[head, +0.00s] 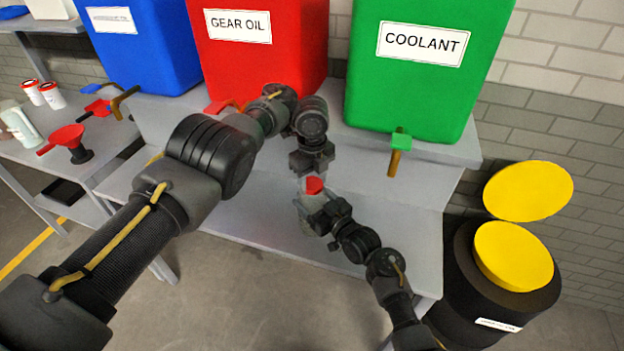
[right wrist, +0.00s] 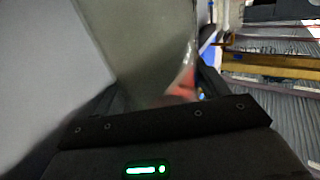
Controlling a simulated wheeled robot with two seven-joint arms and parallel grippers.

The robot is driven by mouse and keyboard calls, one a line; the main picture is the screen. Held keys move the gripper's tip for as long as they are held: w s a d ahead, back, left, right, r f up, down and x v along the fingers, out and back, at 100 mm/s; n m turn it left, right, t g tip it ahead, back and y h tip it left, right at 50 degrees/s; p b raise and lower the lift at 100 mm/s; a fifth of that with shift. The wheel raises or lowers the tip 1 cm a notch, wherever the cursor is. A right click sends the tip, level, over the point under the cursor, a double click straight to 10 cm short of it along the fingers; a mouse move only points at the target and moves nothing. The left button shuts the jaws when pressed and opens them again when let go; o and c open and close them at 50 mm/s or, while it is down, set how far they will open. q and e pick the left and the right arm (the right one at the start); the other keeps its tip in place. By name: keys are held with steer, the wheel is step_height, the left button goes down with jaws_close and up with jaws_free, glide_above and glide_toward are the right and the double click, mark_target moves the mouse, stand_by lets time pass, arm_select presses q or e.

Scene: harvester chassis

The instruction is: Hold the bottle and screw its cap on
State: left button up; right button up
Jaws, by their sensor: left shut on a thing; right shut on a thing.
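The bottle, a pale grey, partly see-through body (head: 306,222), stands roughly upright over the grey lower shelf in the head view. My right gripper (head: 318,217) is shut on its side and hides part of it. Whether the cap's thread is engaged cannot be told.
Blue, red and green (head: 415,75) fluid tanks with taps stand on the raised shelf behind. A red funnel (head: 70,140) and white bottles are on the left table. A black drum (head: 465,275) with yellow lids stands at right. The grey lower shelf (head: 250,215) is mostly bare.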

arm_select(q)
steer(key=m, duration=0.5)
steer(key=shift+m, duration=0.3)
steer(key=o, duration=1.1)
steer(key=shift+r, duration=0.1)
steer(key=shift+r, duration=2.2)
steer(key=shift+c, duration=0.4)
